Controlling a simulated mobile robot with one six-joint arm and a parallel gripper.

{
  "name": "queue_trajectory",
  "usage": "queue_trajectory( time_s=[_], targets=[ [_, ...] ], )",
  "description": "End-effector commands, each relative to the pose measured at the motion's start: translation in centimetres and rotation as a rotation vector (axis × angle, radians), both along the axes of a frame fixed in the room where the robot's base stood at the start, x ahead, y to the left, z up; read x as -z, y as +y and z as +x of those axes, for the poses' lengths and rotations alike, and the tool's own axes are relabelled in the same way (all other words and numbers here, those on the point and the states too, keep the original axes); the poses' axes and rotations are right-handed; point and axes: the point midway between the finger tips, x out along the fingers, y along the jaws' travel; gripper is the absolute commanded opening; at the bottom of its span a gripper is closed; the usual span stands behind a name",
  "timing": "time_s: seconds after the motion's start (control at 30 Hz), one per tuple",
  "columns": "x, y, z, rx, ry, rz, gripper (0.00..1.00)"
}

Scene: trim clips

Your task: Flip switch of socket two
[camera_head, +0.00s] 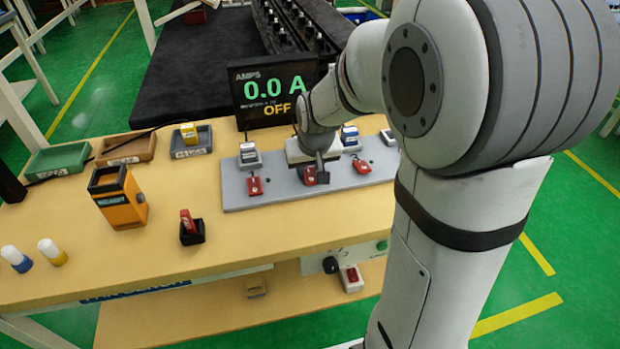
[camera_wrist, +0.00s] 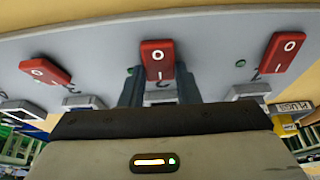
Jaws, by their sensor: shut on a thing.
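A grey socket strip (camera_head: 282,196) lies on the bench with three red rocker switches in a row. The middle switch (camera_head: 308,177) is partly covered by my gripper (camera_head: 322,172) in the head view. In the wrist view my gripper (camera_wrist: 160,88) has a dark finger on each side of the middle red switch (camera_wrist: 157,52), shut on it. The "O" and "I" marks show on this switch. The left switch (camera_head: 254,186) and right switch (camera_head: 361,165) stand apart from the fingers. My wrist hides the socket behind the middle switch.
A display (camera_head: 272,93) behind the strip reads 0.0 A and OFF. Plugs stand at the left socket (camera_head: 249,155) and right socket (camera_head: 349,137). An orange device (camera_head: 120,200), a small black holder (camera_head: 192,234) with a red item, and several trays occupy the bench's left side.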

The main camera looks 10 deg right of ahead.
Motion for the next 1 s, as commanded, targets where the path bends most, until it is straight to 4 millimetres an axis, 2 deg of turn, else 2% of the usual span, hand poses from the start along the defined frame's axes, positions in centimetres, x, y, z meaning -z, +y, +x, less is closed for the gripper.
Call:
queue_trajectory(
  time_s=[0.03,0.53,0.57,0.6,0.8,1.0],
  targets=[
    [0.49,0.01,-0.05,0.000,-0.025,0.000,0.06],
    [-0.10,-0.03,-0.20,0.001,-0.074,0.000,0.06],
    [-0.09,-0.04,-0.19,0.001,-0.074,0.000,0.31],
    [-0.09,-0.04,-0.19,0.001,-0.074,0.000,0.34],
    [-0.06,-0.06,-0.20,0.001,-0.073,0.000,0.50],
    [-0.06,-0.08,-0.21,0.002,-0.073,0.000,0.51]
  ],
)
